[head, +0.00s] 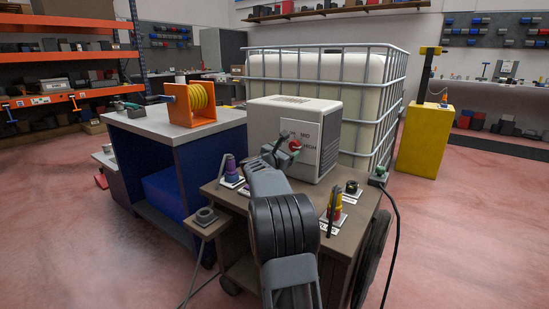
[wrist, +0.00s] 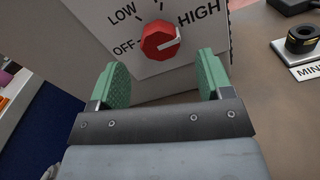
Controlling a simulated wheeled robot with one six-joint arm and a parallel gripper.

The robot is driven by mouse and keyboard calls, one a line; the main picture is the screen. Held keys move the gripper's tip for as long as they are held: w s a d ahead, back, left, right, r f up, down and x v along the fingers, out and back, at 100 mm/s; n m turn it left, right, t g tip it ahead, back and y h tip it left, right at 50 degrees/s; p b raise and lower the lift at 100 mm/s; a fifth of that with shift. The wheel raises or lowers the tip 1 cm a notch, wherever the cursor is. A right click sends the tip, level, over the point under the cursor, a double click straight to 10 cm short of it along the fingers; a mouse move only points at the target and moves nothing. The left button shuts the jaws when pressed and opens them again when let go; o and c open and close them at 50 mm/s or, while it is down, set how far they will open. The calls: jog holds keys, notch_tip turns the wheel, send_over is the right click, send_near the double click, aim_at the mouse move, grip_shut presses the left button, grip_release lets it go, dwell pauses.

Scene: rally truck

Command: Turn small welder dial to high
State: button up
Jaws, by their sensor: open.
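The white welder box (head: 296,115) stands on a brown cart. Its red dial (head: 295,145) is on the front panel, partly behind my gripper (head: 282,147). In the wrist view the red dial (wrist: 158,40) has a white pointer that points right, towards the side of the HIGH label (wrist: 200,12). The OFF label (wrist: 125,48) and the LOW label (wrist: 122,15) are to its left. My gripper (wrist: 163,75) is open, with green pads on either side below the dial. The dial lies just ahead of the gap, and I see no contact.
The cart top (head: 233,201) holds several small tools on labelled plates. A black ring (wrist: 303,39) lies to the right in the wrist view. A blue workbench (head: 172,125) stands left, and a caged white tank (head: 325,75) stands behind. Red floor is open at right.

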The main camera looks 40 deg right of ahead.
jog(key=p+v, duration=0.1)
jog(key=v, duration=0.8)
dwell(0.3)
jog(key=w+a+r+n+t+y+p, duration=0.2)
jog(key=a+r+n+t+y+p, duration=0.15)
jog(key=a+r+n+p, duration=0.35)
jog(key=w+a+r+n+t+y+p, duration=0.25)
jog(key=a+r+n+t+p, duration=0.2)
jog(key=r+n+p, duration=0.35)
jog(key=s+a+r+n+t+y+p, duration=0.1)
jog(key=a+r+n+y+p, duration=0.25)
jog(key=a+n, duration=0.35)
jog(key=s+a+r+n+t+y+p, duration=0.15)
jog(key=a+n+y+p, duration=0.3)
jog(key=n, duration=0.45)
jog(key=s+a+r+n+g+y+p, duration=0.3)
jog(key=s+a+n+g+y+p, duration=0.15)
jog(key=s+a+n+p, duration=0.6)
jog(key=s+r+n+g+p, duration=0.1)
jog(key=s+n+g+p, duration=0.5)
jog(key=s+n, duration=0.6)
jog(key=shift+s+d+r+n+g+h+p, duration=0.2)
jog(key=shift+r+n+g+h+p, duration=0.2)
jog(key=shift+p, duration=0.25)
jog(key=shift+f, duration=0.1)
